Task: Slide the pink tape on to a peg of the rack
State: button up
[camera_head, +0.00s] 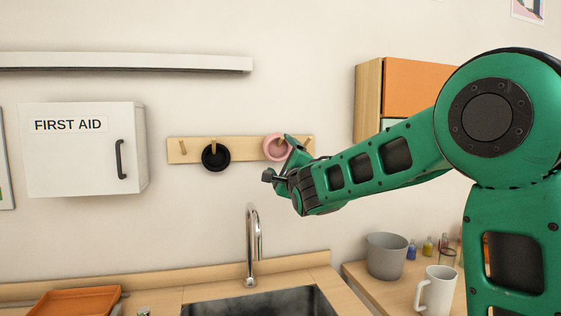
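The rack (245,147) is a wooden board on the wall with several short pegs. The pink tape (267,149) is a ring in front of the board's right part, its face towards me. A peg shows within the ring's outline; I cannot tell whether it passes through the hole. My gripper (289,148) is at the ring's right edge, one green finger overlapping the rim. It appears shut on the rim, as the ring sits higher than a hanging roll; the other finger is hidden. A black tape roll (209,163) hangs on a peg further left.
A first aid cabinet (82,150) is on the wall at left, under a long shelf (125,62). Below the rack are a tap (252,245) and sink (262,303). A grey pot (386,256) and white mug (437,293) stand at lower right. An orange-fronted cupboard (415,87) is behind my arm.

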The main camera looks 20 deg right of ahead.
jog(key=v, duration=1.1)
jog(key=s+d+f+n+g+h, duration=0.25)
jog(key=s+d+f+g, duration=0.3)
jog(key=d+f, duration=0.4)
jog(key=s+d+f+n+g+h, duration=0.2)
jog(key=s+d+f+n+g, duration=0.25)
jog(key=s+d+f, duration=0.4)
jog(key=s+d+f+n+g+y, duration=0.1)
jog(key=s+d+f+n+g, duration=0.3)
jog(key=s+f, duration=0.6)
jog(key=s+a+f+n+g+y, duration=0.1)
jog(key=s+a+n+g+y, duration=0.1)
jog(key=s, duration=0.7)
jog(key=s+a+f+n+g+y, duration=0.1)
jog(key=s+a+n+g, duration=0.1)
jog(key=s, duration=0.7)
jog(key=n+g, duration=0.1)
jog(key=g, duration=0.1)
jog(key=shift+s+a+g+y, duration=0.15)
jog(key=shift+s+g+y, duration=0.2)
jog(key=shift+s+g, duration=0.05)
